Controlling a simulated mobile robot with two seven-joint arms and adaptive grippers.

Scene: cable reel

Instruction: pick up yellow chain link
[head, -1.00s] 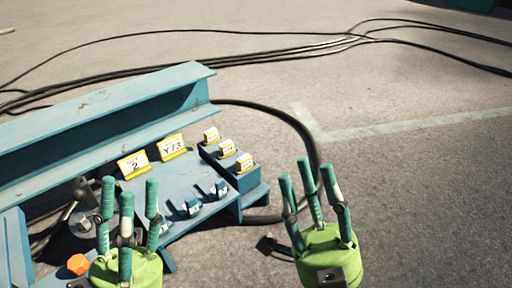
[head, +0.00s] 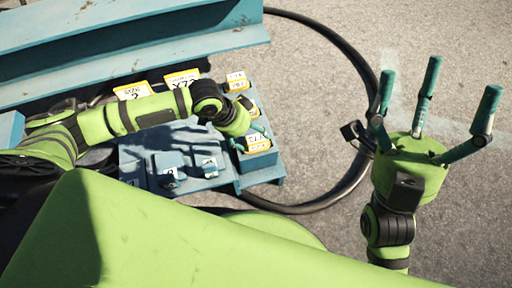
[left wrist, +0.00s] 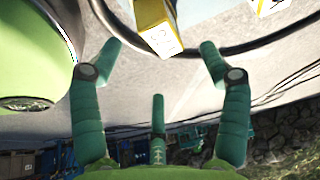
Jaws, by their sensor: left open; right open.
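Several yellow pieces with white printed faces sit on a raised blue block at the right of the blue stand; I cannot tell their shape as chain links. The nearest yellow piece (head: 257,144) is beside my left gripper (head: 250,133), which is open, its hand partly hiding a middle piece (head: 251,104). A far piece (head: 237,82) is clear of it. In the left wrist view a yellow piece (left wrist: 152,16) lies ahead, beyond the open fingers, with nothing between them. My right gripper (head: 437,88) is open and empty over the ground at the right.
The blue stand (head: 135,173) carries small blue blocks and two larger yellow-edged signs, marked 2 (head: 132,91) and partly hidden X73 (head: 182,78). A blue beam (head: 130,40) runs behind. A black cable (head: 357,75) curves around the stand's right side. Bare ground lies to the right.

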